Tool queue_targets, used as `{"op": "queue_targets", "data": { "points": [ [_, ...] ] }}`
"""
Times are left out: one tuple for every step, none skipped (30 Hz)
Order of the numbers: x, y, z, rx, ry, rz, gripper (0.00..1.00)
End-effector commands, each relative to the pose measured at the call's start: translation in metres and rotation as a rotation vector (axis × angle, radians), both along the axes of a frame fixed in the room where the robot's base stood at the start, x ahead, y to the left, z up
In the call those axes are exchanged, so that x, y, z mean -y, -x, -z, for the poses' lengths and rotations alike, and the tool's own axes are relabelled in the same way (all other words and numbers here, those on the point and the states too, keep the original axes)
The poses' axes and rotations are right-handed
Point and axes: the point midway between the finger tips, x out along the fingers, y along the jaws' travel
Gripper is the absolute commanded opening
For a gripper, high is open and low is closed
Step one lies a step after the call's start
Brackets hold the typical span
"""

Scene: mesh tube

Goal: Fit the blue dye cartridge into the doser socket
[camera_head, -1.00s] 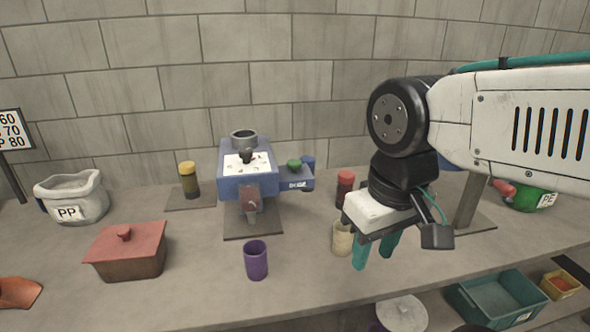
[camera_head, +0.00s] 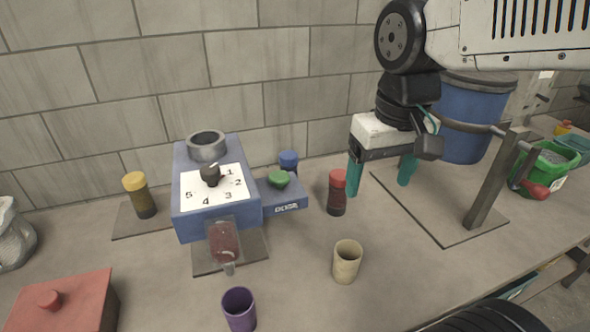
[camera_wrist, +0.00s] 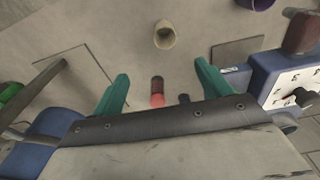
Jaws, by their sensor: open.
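The blue-capped cartridge (camera_head: 289,160) stands behind the ledge marked DOSE on the blue doser (camera_head: 219,202); its lower part is hidden. In the wrist view a small dark blue top (camera_wrist: 184,98) shows at the gripper's edge, mostly cut off. The doser has a numbered dial, a grey ring (camera_head: 206,147) on top and a green button (camera_head: 278,178) on its ledge. I cannot tell which opening is the socket. My gripper (camera_head: 380,180) is open and empty, with teal fingers apart, right of the red-capped cartridge (camera_head: 337,193) in the head view.
A yellow-capped cartridge (camera_head: 141,196) stands left of the doser. A beige cup (camera_head: 346,261) and a purple cup (camera_head: 239,309) stand in front. A post with a red-handled lever (camera_head: 494,184) and a blue drum (camera_head: 472,118) are at right. A red lidded box (camera_head: 62,303) is front left.

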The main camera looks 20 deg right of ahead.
Motion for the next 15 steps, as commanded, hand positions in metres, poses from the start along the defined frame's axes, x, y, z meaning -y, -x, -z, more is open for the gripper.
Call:
{"op": "queue_targets", "data": {
  "points": [
    [-0.002,-0.024,-0.003,-0.013,-0.001,0.006,0.77],
    [-0.002,-0.038,-0.005,-0.017,-0.002,0.011,0.77],
    [-0.004,-0.056,-0.006,-0.023,-0.003,0.02,0.77],
    [-0.004,-0.07,-0.007,-0.025,-0.003,0.026,0.77],
    [-0.005,-0.084,-0.007,-0.028,-0.004,0.031,0.77],
    [-0.006,-0.102,-0.006,-0.033,-0.005,0.039,0.77],
    [-0.007,-0.116,-0.004,-0.036,-0.005,0.046,0.77],
    [-0.008,-0.13,-0.003,-0.039,-0.005,0.052,0.77],
    [-0.009,-0.149,0.001,-0.044,-0.006,0.059,0.77],
    [-0.01,-0.163,0.004,-0.046,-0.007,0.066,0.77],
    [-0.011,-0.177,0.008,-0.049,-0.007,0.072,0.77],
    [-0.012,-0.196,0.014,-0.055,-0.007,0.08,0.77],
    [-0.013,-0.21,0.019,-0.058,-0.007,0.085,0.77],
    [-0.014,-0.223,0.025,-0.061,-0.008,0.092,0.77],
    [-0.016,-0.242,0.034,-0.065,-0.009,0.1,0.77]
  ]
}}
